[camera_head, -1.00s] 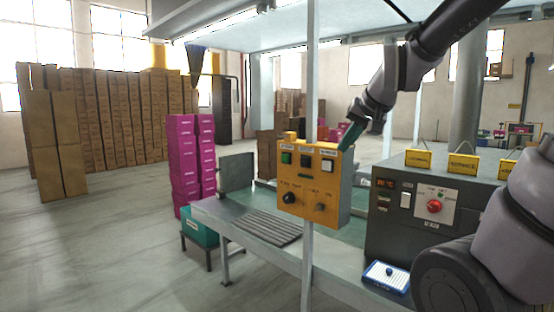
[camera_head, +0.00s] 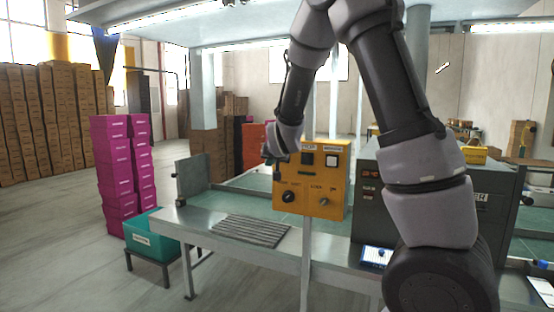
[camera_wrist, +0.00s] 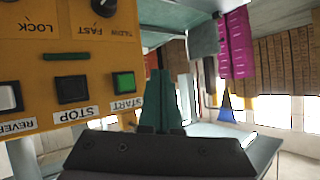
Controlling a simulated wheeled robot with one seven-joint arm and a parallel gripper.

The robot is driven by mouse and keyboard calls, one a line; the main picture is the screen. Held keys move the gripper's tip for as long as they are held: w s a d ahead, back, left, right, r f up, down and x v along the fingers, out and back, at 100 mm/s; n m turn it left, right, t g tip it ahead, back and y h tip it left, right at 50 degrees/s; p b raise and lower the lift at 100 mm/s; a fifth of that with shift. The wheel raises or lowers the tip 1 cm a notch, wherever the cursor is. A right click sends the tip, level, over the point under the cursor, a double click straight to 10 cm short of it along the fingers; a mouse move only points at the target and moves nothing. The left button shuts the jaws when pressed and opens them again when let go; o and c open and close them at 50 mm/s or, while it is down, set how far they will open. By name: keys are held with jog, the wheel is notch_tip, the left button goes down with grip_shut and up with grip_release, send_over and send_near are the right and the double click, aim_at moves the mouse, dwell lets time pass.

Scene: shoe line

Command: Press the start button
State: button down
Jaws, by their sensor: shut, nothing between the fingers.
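The yellow control box (camera_head: 325,180) is mounted on a post in the head view. Its green start button is hidden there behind my gripper (camera_head: 270,163), at the box's upper left corner. The wrist view shows the box upside down, with the green START button (camera_wrist: 123,81) beside the black STOP button (camera_wrist: 72,88) and the white REVERSE button (camera_wrist: 8,97). My gripper's teal fingers (camera_wrist: 158,74) are together and empty. They appear just right of the green button in the wrist view, near the box's edge. I see no contact with the button; the depth gap is unclear.
A conveyor with a ribbed grey mat (camera_head: 250,229) runs below the box. A dark grey machine (camera_head: 370,215) stands right of it, partly behind my arm. Pink boxes (camera_head: 118,180) and a teal bin (camera_head: 150,236) stand at left. The left floor is open.

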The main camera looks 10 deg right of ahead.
jog(key=shift+w+a, duration=0.1)
dwell(0.3)
jog(key=w+d, duration=0.5)
jog(key=w, duration=0.2)
dwell(0.3)
jog(key=shift+w+d, duration=0.1)
jog(key=shift+d, duration=0.1)
dwell(1.7)
jog(key=shift+w+d, duration=0.15)
jog(key=shift+w, duration=0.1)
